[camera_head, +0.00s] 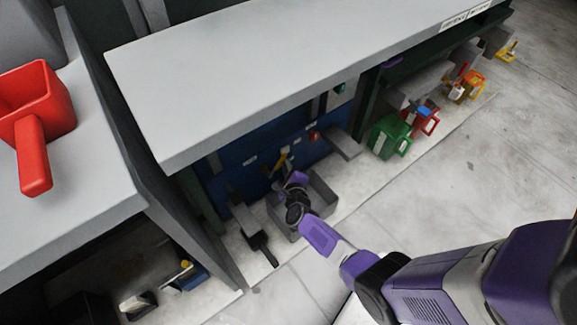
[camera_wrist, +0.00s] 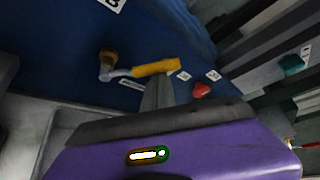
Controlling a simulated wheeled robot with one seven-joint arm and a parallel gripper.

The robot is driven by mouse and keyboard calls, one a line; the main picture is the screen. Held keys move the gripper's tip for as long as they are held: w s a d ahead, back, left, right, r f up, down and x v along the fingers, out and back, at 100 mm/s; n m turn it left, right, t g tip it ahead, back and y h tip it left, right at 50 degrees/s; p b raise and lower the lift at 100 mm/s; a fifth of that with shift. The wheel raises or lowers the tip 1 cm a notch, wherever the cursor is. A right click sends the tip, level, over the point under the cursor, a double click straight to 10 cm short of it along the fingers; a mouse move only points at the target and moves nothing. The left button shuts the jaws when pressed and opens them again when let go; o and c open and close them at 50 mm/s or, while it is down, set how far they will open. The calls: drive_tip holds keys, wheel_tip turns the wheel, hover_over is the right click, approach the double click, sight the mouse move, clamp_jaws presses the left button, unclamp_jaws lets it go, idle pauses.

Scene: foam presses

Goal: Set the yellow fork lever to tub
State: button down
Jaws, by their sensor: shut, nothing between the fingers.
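The yellow fork lever (camera_wrist: 155,68) sticks out from a blue panel (camera_wrist: 60,60) in the wrist view. It has a pale metal arm and a brass-coloured pivot at its left end, and its yellow grip points right. It also shows small in the head view (camera_head: 281,161). My gripper (camera_wrist: 158,84) is shut and empty. Its grey fingers point at the yellow grip and overlap its lower edge in the picture; I cannot tell whether they touch. Small white labels lie around the lever, too small to read. A grey tub (camera_head: 327,196) stands below the panel, partly behind my wrist.
A small red knob (camera_wrist: 202,91) sits right of the lever. A grey bench top (camera_head: 300,60) overhangs the panel. A black-handled tool (camera_head: 262,245) leans left of the tub. Green (camera_head: 390,132) and red (camera_head: 428,121) jugs stand to the right. The floor in front is clear.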

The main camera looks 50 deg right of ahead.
drive_tip(key=shift+w+a+r+n+t+h+b, duration=0.15)
drive_tip(key=shift+w+a+r+n+h+b, duration=0.1)
drive_tip(key=shift+a+n+h+b, duration=0.2)
drive_tip(key=shift+w+a+r+n+t+h+b, duration=0.15)
drive_tip(key=shift+a+r+n+h+b, duration=0.15)
drive_tip(key=shift+a+n, duration=0.2)
drive_tip(key=shift+w+a+r+n+t+h+b, duration=0.1)
drive_tip(key=shift+a+r+n+t+h+b, duration=0.1)
drive_tip(key=shift+a+n+h+b, duration=0.3)
drive_tip(key=shift+w+a+r+n+t+h+b, duration=0.2)
drive_tip(key=shift+a+n+b, duration=0.25)
drive_tip(key=shift+n+b, duration=0.35)
drive_tip(key=shift+w+a+r+n+t+h+b, duration=0.1)
drive_tip(key=shift+a+r+n+t+h+b, duration=0.2)
drive_tip(key=shift+a+n+b, duration=0.35)
drive_tip(key=shift+d+f, duration=0.1)
drive_tip(key=shift+f, duration=0.05)
